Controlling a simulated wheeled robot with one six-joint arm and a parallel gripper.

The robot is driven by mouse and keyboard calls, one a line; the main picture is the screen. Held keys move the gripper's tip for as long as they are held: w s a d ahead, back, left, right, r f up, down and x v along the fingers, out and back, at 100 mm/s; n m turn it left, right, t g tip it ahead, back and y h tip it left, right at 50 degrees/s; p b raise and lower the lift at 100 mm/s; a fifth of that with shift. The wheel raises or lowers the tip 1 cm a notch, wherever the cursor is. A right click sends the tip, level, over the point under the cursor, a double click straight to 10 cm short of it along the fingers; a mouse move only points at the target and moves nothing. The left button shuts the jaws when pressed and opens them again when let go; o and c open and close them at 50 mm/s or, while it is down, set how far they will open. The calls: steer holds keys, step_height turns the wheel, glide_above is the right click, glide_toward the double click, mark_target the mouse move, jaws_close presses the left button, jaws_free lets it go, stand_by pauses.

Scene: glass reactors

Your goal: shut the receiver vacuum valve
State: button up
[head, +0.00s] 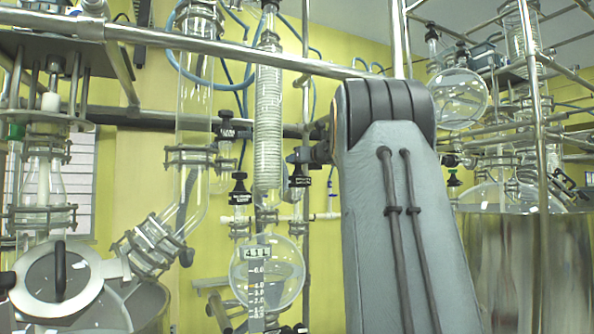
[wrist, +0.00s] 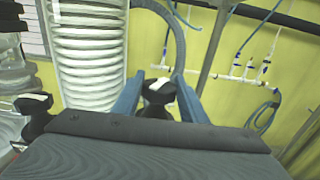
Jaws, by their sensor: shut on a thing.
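In the wrist view my gripper (wrist: 160,88) has its two blue fingers on either side of a black valve knob (wrist: 157,100) with a white mark on top. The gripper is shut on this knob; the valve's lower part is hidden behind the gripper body. In the head view a black-knobbed valve (head: 298,181) stands just right of the coiled condenser (head: 268,120), above the round glass receiver flask (head: 285,272). My arm covers the area to its right, and the fingers cannot be made out there. The knob's turn position is unclear.
Another black knob (wrist: 36,112) is at the lower left of the wrist view, near the condenser coil. Black-knobbed valves (head: 240,190) also stand left of the condenser. A metal rail (head: 230,47) crosses in front. White fittings with blue tubing (wrist: 250,75) hang on the yellow wall.

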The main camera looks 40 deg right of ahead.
steer(key=m+g+h, duration=0.1)
steer(key=h, duration=0.1)
steer(key=m+g+h+b, duration=0.1)
steer(key=m+h, duration=0.1)
steer(key=h, duration=0.1)
steer(key=shift+w+a+m, duration=0.1)
steer(key=shift+a+m, duration=0.1)
steer(key=shift+m, duration=0.1)
steer(key=shift+r+m+g+h+p, duration=0.1)
steer(key=shift+m+g+h+p, duration=0.3)
steer(key=shift+m+g+h, duration=1.6)
steer(key=shift+d+h, duration=0.1)
steer(key=shift+h, duration=0.3)
steer(key=o, duration=0.8)
steer(key=shift+b+v, duration=1.5)
steer(key=shift+v, duration=2.45)
